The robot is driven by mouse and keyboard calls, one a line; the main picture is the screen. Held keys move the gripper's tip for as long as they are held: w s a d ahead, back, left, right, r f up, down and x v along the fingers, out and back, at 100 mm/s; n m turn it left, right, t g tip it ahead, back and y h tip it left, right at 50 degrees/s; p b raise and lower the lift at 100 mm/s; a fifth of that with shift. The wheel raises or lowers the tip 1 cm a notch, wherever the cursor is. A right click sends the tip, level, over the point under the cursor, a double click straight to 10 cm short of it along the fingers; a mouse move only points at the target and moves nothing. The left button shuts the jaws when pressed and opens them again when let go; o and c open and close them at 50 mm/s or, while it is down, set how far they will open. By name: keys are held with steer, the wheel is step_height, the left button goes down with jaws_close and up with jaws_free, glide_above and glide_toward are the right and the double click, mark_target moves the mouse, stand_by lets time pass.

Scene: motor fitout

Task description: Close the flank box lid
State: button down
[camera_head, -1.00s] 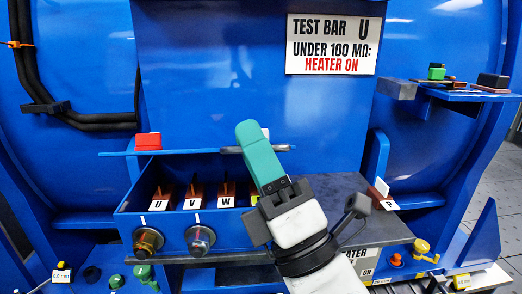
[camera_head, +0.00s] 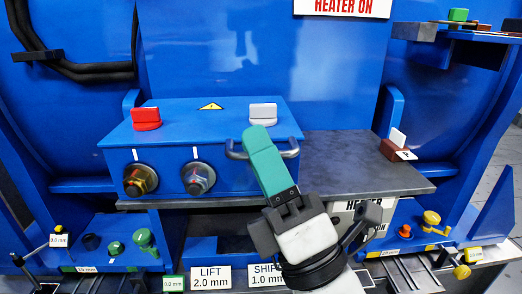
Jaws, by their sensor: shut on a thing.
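The flank box (camera_head: 170,163) is blue and stands at the left of centre on a dark shelf. Its blue lid (camera_head: 180,121) lies flat over the top and hides the inside; I see no gap along the front edge. The lid carries a red block, a yellow warning triangle and a grey block. A grey bar handle (camera_head: 289,153) sticks out at the lid's front right. My gripper (camera_head: 262,150), with teal fingers, is shut on this handle. The fingers hide the handle's middle.
Two round cable glands (camera_head: 140,179) stick out of the box front. Below are knobs and label plates (camera_head: 210,278).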

steer(key=shift+f, duration=0.3)
steer(key=c, duration=1.5)
jaws_free()
steer(key=shift+h, duration=0.3)
steer(key=o, duration=0.3)
steer(key=shift+d, duration=0.15)
steer(key=b+v, duration=0.6)
steer(key=v, duration=0.4)
steer(key=shift+s+f, duration=0.25)
